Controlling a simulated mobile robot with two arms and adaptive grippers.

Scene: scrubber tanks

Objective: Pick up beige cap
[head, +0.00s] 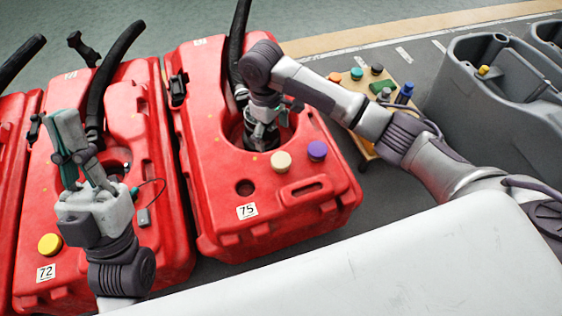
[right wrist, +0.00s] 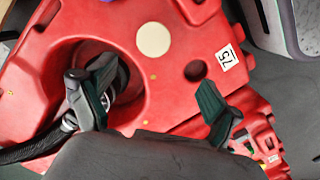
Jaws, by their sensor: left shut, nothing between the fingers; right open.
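The beige cap (head: 281,162) sits on top of the red tank labelled 75 (head: 215,200), beside a purple cap (head: 317,150). In the right wrist view the beige cap (right wrist: 153,39) shows as a flat round disc, beyond the fingers and clear of them. My right gripper (head: 262,138) is over the tank's round recess, just up and left of the cap in the head view. Its fingers (right wrist: 152,88) are spread wide with nothing between them; the head view partly hides them. My left gripper (head: 62,122) is shut and empty, pointing up over the tank labelled 72.
Tank 72 (head: 165,235) carries a yellow cap (head: 50,245). Black hoses (head: 112,65) rise from the tanks. Beside the small open hole (head: 244,188) is a moulded handle. A small table with coloured caps (head: 357,74) and grey tanks (head: 470,90) stand to the right.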

